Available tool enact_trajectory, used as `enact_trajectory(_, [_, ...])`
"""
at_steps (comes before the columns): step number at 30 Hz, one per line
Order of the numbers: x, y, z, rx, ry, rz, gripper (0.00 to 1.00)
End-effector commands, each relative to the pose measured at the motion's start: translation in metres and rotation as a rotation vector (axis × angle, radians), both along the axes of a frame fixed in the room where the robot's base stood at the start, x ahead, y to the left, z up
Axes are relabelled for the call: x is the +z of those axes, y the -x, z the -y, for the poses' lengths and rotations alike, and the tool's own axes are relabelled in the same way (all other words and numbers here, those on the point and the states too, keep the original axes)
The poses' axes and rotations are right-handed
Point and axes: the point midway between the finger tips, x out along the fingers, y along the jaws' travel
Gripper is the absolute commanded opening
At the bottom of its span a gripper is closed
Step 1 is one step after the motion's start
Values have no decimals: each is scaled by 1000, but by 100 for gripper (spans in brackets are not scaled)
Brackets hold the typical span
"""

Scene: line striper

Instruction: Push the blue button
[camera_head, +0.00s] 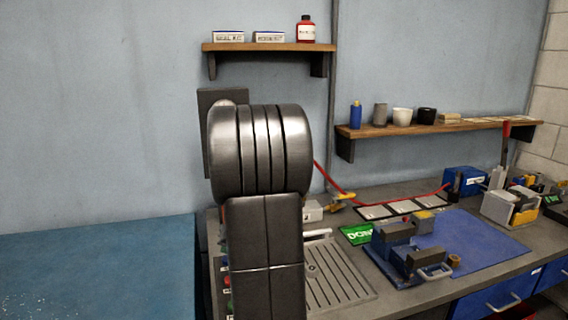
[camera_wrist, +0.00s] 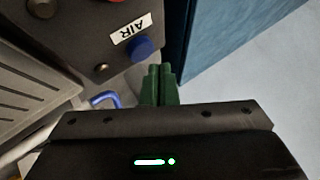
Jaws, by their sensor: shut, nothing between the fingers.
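The blue button (camera_wrist: 140,48) shows in the wrist view on a dark panel, beside a white label (camera_wrist: 131,28) reading AIR. My gripper (camera_wrist: 160,70) is shut and empty, its two green fingers side by side. The fingertips are just below and right of the blue button in the wrist view, with a small gap in the picture. I cannot tell the depth between them. In the head view my arm hides the gripper and much of the panel. Only small coloured controls show at the arm's left edge.
A red button (camera_wrist: 114,2) and a dark round knob (camera_wrist: 42,8) share the panel. A blue handle (camera_wrist: 103,99) and grey slotted tray (camera_wrist: 30,85) are at left. A blue surface (camera_wrist: 225,30) stands right of the panel. A vise (camera_head: 410,250) sits on the bench.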

Motion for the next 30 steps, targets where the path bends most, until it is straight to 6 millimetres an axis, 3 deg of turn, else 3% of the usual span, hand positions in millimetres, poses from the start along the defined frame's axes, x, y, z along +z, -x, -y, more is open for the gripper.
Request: enact_trajectory(30, [-10, 0, 0, 0, 0, 0, 0])
